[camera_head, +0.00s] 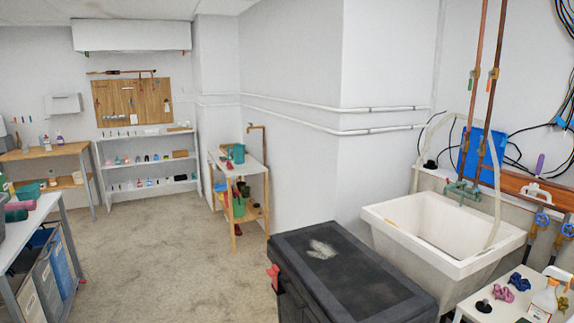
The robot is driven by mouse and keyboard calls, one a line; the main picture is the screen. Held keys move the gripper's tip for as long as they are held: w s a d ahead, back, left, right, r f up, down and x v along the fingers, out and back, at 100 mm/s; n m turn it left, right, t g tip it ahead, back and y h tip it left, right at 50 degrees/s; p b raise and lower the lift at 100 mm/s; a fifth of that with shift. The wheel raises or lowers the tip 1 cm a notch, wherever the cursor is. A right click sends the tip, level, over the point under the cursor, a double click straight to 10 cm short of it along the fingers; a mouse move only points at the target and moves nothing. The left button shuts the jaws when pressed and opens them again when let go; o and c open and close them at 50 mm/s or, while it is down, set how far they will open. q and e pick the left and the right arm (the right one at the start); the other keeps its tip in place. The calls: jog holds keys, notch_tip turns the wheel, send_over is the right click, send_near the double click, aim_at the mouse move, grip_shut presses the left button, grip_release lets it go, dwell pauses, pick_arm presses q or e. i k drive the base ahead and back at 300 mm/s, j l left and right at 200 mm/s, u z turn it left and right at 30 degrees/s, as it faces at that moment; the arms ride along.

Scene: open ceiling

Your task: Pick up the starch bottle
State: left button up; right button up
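I cannot tell which bottle is the starch bottle. A white bottle (544,300) with an orange part stands on the white table at the lower right, partly cut off by the frame edge. Small bottles (60,138) stand on the wooden table at the left, too small to identify. More small bottles and items sit on the white shelf unit (97,165) at the back. Neither of my grippers is in view.
A black chest (350,275) stands in the front middle, beside a white utility sink (395,212). Pink and blue items lie on the white table (500,312). A metal-legged table (42,208) with bins below stands at the left. The concrete floor (150,260) between is clear.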

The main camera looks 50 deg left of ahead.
aim_at(48, 142)
jog(key=i+j+u, duration=0.15)
jog(key=j+u, duration=0.3)
jog(key=j, duration=0.2)
jog(key=i+j+u, duration=0.4)
jog(key=j, duration=0.2)
jog(key=i+j+u, duration=0.2)
jog(key=j+u, duration=0.25)
jog(key=i+j+u, duration=0.7)
jog(key=i+u, duration=0.6)
jog(key=i, duration=3.3)
jog(key=i+u, duration=0.25)
jog(key=i, duration=0.6)
jog(key=i+l+u, duration=0.1)
jog(key=i+u, duration=0.15)
jog(key=i, duration=0.6)
jog(key=i+u, duration=0.35)
jog(key=i, duration=0.15)
jog(key=i+l+u, duration=0.15)
jog(key=i+u, duration=0.15)
jog(key=i, duration=0.2)
jog(key=i+l+u, duration=0.2)
jog(key=i+u, duration=0.15)
jog(key=i+l+u, duration=0.15)
jog(key=u, duration=0.25)
jog(key=i+l+u, duration=0.15)
jog(key=u, duration=0.25)
jog(key=i+l+u, duration=0.15)
jog(key=u, duration=0.2)
jog(key=k+l, duration=0.05)
jog(key=l, duration=0.05)
